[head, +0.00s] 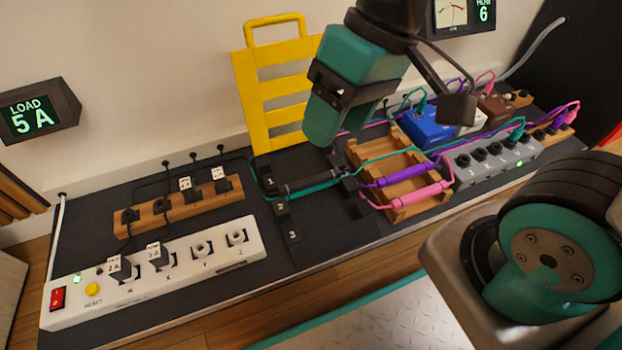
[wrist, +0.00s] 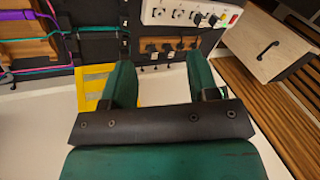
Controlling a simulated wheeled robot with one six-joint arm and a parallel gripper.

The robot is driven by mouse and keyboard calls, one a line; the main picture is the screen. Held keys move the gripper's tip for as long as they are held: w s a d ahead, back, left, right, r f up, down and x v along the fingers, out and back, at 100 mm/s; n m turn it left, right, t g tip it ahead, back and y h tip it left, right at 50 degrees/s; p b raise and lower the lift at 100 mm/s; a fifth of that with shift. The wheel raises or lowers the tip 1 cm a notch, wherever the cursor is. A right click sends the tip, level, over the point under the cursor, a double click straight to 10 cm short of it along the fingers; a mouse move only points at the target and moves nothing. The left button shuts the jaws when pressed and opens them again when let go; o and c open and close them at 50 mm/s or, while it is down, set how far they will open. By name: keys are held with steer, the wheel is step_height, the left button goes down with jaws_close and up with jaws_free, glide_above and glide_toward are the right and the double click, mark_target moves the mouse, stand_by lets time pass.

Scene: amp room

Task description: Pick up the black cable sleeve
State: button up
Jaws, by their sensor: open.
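The black cable sleeve (head: 312,183) is a dark tube around a teal cable. It lies across the black board, at the row marked 1, between small black holders. In the wrist view a dark stretch of the cable line (wrist: 100,29) at the upper left appears to be the sleeve. My gripper (head: 322,128) hangs above and behind the sleeve, in front of the yellow rack, and is apart from it. In the wrist view my gripper (wrist: 161,75) is open, with nothing visible between its two green fingers.
A yellow slatted rack (head: 270,85) stands behind the sleeve. A wooden cradle (head: 411,208) to its right holds a purple sleeve (head: 408,176) and a pink sleeve (head: 421,197). A white power strip (head: 200,262) and a wooden plug block (head: 155,214) lie left. Cables run right to a grey strip (head: 490,163).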

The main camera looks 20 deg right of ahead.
steer(key=w+d+f+m+p, duration=0.3)
steer(key=w+f+m, duration=0.3)
steer(key=w+m, duration=0.3)
steer(key=w+d+f+m+p, duration=0.4)
steer(key=w+f+m, duration=0.3)
steer(key=w+m, duration=0.15)
steer(key=m+b, duration=0.5)
steer(key=b, duration=0.1)
glide_above(305, 181)
steer(key=d, duration=0.3)
steer(key=f, duration=1.7)
steer(key=shift+a+f, duration=0.25)
steer(key=b+x, duration=0.5)
steer(key=x, duration=0.1)
steer(key=shift+r, duration=0.2)
jaws_close()
